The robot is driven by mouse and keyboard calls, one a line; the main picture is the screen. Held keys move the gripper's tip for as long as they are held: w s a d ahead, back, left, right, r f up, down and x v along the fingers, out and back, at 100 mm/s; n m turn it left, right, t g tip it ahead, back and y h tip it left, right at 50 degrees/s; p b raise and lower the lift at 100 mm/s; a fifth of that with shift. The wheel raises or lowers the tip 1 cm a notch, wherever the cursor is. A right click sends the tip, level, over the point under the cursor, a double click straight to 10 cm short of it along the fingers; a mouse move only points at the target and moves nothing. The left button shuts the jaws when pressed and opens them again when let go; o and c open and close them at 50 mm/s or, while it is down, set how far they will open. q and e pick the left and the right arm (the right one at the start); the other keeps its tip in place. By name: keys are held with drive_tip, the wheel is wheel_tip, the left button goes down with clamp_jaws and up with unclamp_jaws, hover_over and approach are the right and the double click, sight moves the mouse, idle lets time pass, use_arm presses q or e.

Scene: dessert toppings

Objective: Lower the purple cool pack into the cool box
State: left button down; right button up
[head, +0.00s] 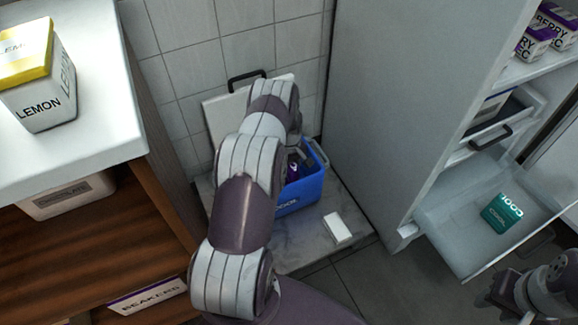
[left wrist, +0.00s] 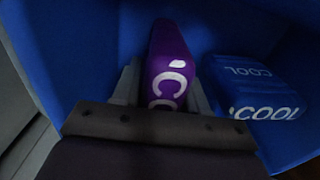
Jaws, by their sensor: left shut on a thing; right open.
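The blue cool box (head: 302,194) stands open on a marble-like slab against the tiled wall, partly hidden behind my left arm. My left gripper (left wrist: 163,84) is inside the box, shut on the purple cool pack (left wrist: 168,62), with a finger on each side of it. The pack is upright; whether it touches the box floor cannot be told. In the head view only a small purple part of the pack (head: 292,168) shows. A blue cool pack (left wrist: 262,92) lies in the box to the right of the purple one. My right gripper (head: 492,290) is open at the lower right, apart from the box.
The box's pale lid (head: 222,112) stands raised behind it. A small white block (head: 337,228) lies on the slab. A teal pack (head: 502,213) lies in a pulled-out drawer at right. A lemon tub (head: 38,85) stands on the left counter. The tall cabinet side closes the right.

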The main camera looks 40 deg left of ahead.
use_arm(q)
drive_tip(key=shift+f+b, duration=0.8)
drive_tip(key=shift+f, duration=0.25)
idle(0.4)
drive_tip(key=c, duration=0.5)
unclamp_jaws()
wheel_tip(320, 180, up, 12)
drive_tip(key=p, duration=0.6)
drive_tip(key=shift+r+p, duration=0.3)
drive_tip(key=shift+r, duration=0.05)
